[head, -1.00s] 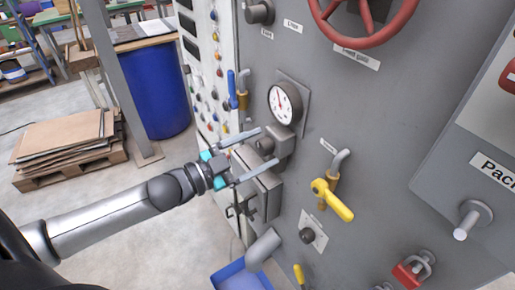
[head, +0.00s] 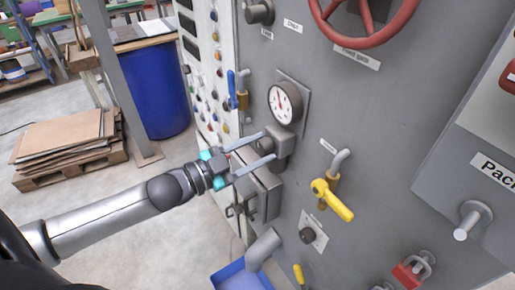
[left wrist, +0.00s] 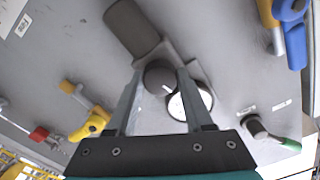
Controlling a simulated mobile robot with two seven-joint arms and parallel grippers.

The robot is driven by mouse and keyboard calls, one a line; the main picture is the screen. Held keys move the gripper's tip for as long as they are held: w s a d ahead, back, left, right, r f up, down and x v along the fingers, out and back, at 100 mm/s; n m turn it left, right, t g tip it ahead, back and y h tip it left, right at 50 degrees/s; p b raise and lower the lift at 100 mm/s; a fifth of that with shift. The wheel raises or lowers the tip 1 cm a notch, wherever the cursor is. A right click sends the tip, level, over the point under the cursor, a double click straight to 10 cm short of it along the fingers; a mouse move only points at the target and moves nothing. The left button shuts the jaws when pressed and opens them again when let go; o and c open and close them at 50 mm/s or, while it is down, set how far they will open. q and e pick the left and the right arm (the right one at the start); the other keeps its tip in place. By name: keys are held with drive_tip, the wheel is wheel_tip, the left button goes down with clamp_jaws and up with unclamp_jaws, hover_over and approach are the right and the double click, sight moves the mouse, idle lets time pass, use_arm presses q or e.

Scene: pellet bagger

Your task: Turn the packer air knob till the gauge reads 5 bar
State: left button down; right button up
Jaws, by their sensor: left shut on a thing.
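The round air gauge (head: 284,103) has a white dial and black rim. It sits on the grey panel above a small grey regulator housing. Its red needle points roughly upward; the figures are too small to read. The dark round packer air knob (head: 267,146) sticks out of the housing below the gauge. My left gripper (head: 267,147) is shut on this knob, one finger on each side. In the left wrist view the knob (left wrist: 160,76) is between the fingertips (left wrist: 160,74), with the gauge (left wrist: 190,104) partly behind the right finger. My right gripper is out of view.
A yellow-handled valve (head: 332,198) sticks out right of the knob. A blue lever (head: 233,88) is upper left. A grey box (head: 262,192) sits just below my gripper. A red handwheel (head: 363,40) is above.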

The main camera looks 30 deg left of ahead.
use_arm(q)
drive_tip(key=m+p, duration=0.1)
drive_tip(key=m, duration=0.1)
drive_tip(key=shift+m, duration=0.3)
drive_tip(key=shift+m+p, duration=0.45)
drive_tip(key=shift+m, duration=1.05)
drive_tip(key=shift+c, duration=1.5)
unclamp_jaws()
drive_tip(key=shift+s, duration=0.1)
